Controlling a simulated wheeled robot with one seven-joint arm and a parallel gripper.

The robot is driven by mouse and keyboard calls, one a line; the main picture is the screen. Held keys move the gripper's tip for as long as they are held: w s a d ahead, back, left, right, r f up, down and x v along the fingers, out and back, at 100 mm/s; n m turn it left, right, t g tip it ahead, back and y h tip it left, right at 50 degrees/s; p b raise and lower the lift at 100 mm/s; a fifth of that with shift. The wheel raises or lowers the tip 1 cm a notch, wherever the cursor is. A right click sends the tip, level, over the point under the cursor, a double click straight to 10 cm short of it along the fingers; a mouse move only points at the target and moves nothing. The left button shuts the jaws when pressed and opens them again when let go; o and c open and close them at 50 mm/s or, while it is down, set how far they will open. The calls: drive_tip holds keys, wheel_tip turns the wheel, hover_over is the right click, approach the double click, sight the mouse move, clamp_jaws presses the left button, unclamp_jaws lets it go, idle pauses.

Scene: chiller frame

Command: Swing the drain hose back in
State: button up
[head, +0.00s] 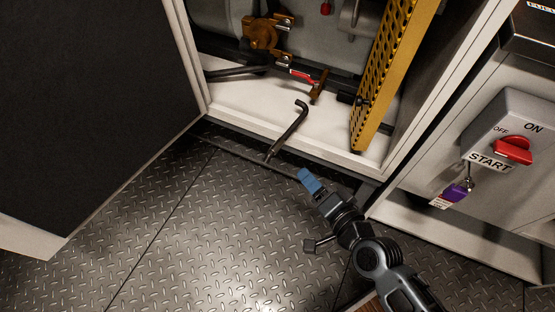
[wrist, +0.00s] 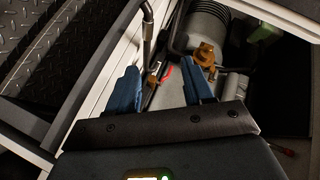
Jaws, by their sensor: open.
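The drain hose (head: 289,132) is a thin dark tube in the head view. It has a hooked upper end over the white cabinet floor, and its lower end reaches out past the front sill above the metal floor. A dark tube that looks like it shows at the top of the wrist view (wrist: 148,32). My gripper (head: 310,181) has blue fingers and is just right of the hose's outer end, in front of the sill. In the wrist view my gripper (wrist: 160,88) is open, its fingers apart with nothing held between them.
A red-handled valve (head: 302,77) and a brown pump-like part (head: 264,35) sit inside the cabinet. A yellow perforated panel (head: 388,80) stands at the opening's right. A dark door (head: 95,100) is on the left. A switch box (head: 510,135) with a key is right. The tread-plate floor is clear.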

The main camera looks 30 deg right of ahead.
drive_tip(key=w+f+m+b, duration=0.1)
drive_tip(key=w+f, duration=0.3)
drive_tip(key=w, duration=0.5)
drive_tip(key=w+f+m+b, duration=0.2)
drive_tip(key=w+f+b, duration=0.2)
drive_tip(key=w, duration=0.6)
drive_tip(key=shift+w+d+f+m+y, duration=0.2)
drive_tip(key=shift+w+d+m+y, duration=0.05)
drive_tip(key=shift+d+m+y, duration=0.1)
drive_tip(key=shift+c, duration=0.5)
clamp_jaws()
